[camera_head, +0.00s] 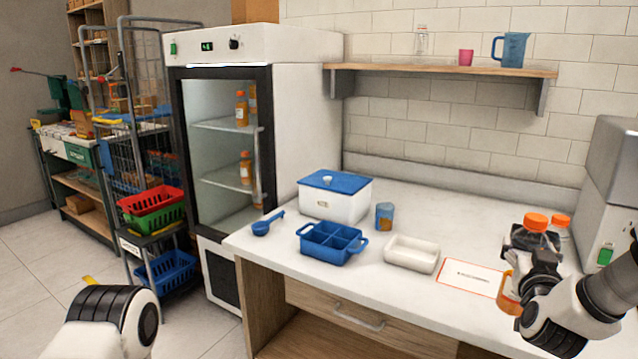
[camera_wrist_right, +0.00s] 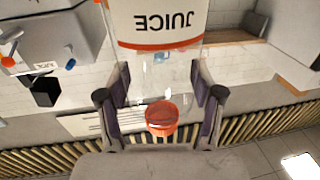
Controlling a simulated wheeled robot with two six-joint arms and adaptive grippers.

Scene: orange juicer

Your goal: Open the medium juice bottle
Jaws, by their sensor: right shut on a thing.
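A clear bottle with an orange cap (camera_head: 536,221) stands at the right end of the counter, and the cap is on it. In the right wrist view the cap (camera_wrist_right: 161,118) and a white label reading JUICE (camera_wrist_right: 168,22) show upside down. My right gripper (camera_head: 532,243) is shut on this bottle, with a finger on each side of its clear upper part. The gripper hides much of the bottle in the head view.
A white card (camera_head: 470,277) with an orange border lies left of the bottle. A white tray (camera_head: 412,254), blue divided basket (camera_head: 331,243), blue-lidded box (camera_head: 334,200) and small blue cup (camera_head: 384,216) stand further left. A grey machine (camera_head: 612,165) is at the right.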

